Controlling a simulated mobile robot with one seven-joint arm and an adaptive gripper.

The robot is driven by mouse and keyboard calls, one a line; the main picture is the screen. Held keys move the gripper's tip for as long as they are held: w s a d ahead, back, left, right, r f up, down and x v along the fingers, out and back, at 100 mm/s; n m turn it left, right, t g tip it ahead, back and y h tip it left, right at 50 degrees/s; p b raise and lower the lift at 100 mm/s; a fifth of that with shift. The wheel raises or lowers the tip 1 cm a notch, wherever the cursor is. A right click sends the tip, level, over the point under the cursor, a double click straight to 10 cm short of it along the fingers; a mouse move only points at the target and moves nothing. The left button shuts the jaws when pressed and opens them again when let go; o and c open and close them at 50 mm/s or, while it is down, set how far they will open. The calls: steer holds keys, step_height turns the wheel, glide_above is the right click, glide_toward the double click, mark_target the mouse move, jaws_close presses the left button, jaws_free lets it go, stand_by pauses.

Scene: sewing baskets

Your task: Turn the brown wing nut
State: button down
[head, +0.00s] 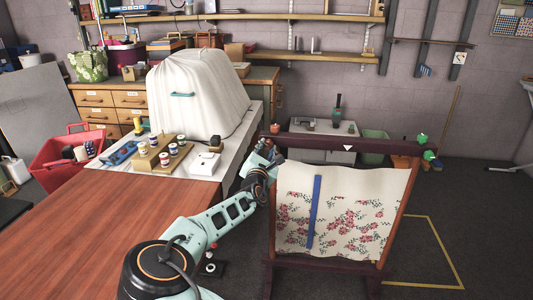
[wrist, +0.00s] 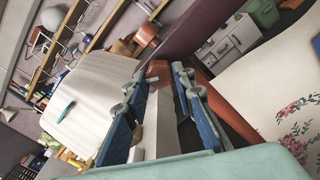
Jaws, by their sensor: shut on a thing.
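The sewing frame's dark top bar (head: 345,146) carries an orange-brown knob (head: 277,128) on its left end. My gripper (head: 266,149) is at the left end of this bar, just below that knob. In the wrist view my gripper (wrist: 158,80) has its two blue fingers on either side of a brown piece, apparently the brown wing nut (wrist: 159,70), and is shut on it. The fingers partly hide the nut, and in the head view my gripper covers it.
Floral cloth (head: 340,210) with a blue strip (head: 314,212) hangs in the frame. Green knobs (head: 422,138) sit at its right end. A table (head: 110,225) with spools and a covered machine (head: 195,95) stands left.

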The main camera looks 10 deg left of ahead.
steer(key=n+b, duration=0.1)
steer(key=n, duration=0.2)
steer(key=shift+f+n+b, duration=0.15)
steer(key=shift+n+b, duration=0.15)
steer(key=shift+b, duration=0.05)
steer(key=shift+d+n+b, duration=0.1)
steer(key=shift+n+b, duration=0.4)
steer(key=shift+n, duration=0.9)
steer(key=c, duration=1.6)
jaws_free()
steer(key=s, duration=1.2)
steer(key=shift+a, duration=0.2)
